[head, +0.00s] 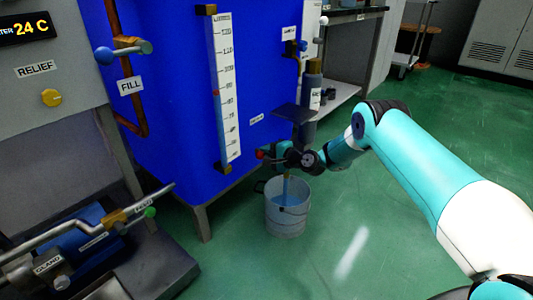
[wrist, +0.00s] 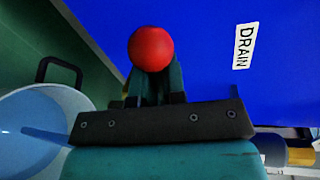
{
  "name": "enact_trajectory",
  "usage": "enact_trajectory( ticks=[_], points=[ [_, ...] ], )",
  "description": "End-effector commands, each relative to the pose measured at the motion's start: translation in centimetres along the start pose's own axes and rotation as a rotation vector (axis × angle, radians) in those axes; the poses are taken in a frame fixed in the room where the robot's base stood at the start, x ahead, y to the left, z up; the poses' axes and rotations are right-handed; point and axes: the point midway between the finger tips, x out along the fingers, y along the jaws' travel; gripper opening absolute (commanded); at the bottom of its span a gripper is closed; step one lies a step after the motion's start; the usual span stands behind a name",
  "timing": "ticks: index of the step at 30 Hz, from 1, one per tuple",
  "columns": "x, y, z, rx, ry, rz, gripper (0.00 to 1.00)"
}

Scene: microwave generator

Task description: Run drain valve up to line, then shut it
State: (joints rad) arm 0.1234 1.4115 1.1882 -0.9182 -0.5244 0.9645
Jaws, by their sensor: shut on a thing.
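The drain valve's red ball handle (wrist: 150,48) sits between the fingertips of my gripper (wrist: 154,82) in the wrist view, and my gripper is shut on it. In the head view the red ball (head: 260,154) shows at the left of my gripper (head: 271,153), low in front of the blue tank. The valve body is mostly hidden behind my gripper. A thin stream falls below it into a grey bucket (head: 287,222) holding bluish water. The white sight gauge scale (head: 226,100) has a small red mark at its left edge; the liquid level is too small to read.
A DRAIN label (wrist: 243,46) is on the tank (head: 170,90). The FILL valve handle (head: 105,56) and yellow RELIEF knob (head: 51,97) are at left. Pump pipework (head: 90,235) stands lower left. The green floor right of the bucket is clear.

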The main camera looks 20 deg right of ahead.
Motion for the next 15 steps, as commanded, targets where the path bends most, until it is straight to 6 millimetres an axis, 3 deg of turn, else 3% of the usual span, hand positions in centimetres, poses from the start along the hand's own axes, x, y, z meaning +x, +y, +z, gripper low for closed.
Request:
enact_trajectory(
  ticks=[1,11,12,15],
  points=[
    [0.09,-0.12,0.73,0.042,-0.024,0.005,0.00],
    [0.12,-0.17,0.93,0.090,-0.037,0.007,0.00],
    [0.12,-0.16,0.94,0.090,-0.037,0.007,0.14],
    [0.13,-0.17,0.96,0.089,-0.038,0.007,0.36]
  ],
)
